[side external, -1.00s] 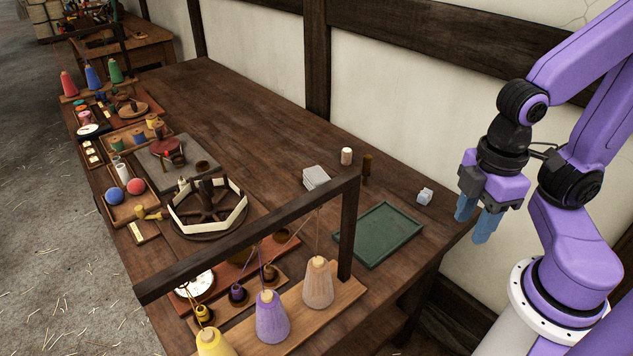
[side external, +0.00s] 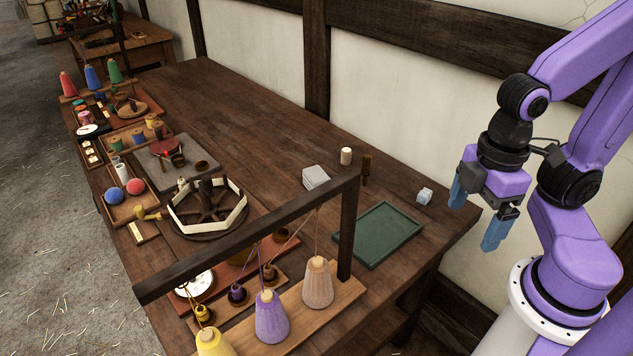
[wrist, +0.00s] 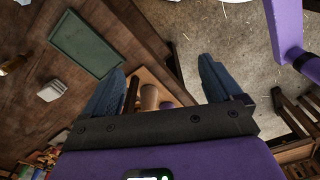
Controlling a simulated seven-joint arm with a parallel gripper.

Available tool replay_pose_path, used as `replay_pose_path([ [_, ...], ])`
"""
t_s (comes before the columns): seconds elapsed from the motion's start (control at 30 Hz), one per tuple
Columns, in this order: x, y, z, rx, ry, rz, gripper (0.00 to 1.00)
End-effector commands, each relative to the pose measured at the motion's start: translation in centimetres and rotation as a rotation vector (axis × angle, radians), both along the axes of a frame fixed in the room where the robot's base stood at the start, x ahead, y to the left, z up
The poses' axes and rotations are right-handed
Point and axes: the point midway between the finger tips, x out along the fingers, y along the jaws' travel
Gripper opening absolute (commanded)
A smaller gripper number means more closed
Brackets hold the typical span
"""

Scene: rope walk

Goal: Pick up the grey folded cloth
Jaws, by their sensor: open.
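The grey folded cloth (side external: 315,177) appears as a small, pale, layered block lying flat on the brown wooden table, behind the dark crossbar in the side view. In the wrist view a pale block that looks like it (wrist: 52,91) lies at left, beyond the green tray. My gripper (side external: 474,222) is open and empty, with blue fingers pointing down off the right end of the table, well away from the cloth. In the wrist view my gripper (wrist: 162,70) shows both fingers spread with nothing between them.
A dark wooden frame (side external: 349,230) rises over several yarn cones. The table's back middle is clear.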

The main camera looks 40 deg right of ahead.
Motion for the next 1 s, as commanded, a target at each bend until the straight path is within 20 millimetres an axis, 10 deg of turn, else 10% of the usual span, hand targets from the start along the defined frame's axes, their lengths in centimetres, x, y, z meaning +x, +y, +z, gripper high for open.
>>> replay_pose_path([
  [0.6,0.0,0.0,10.6,0.004,-0.002,0.001,0.92],
  [1.0,1.7,6.1,9.6,0.28,0.046,-0.008,0.92],
])
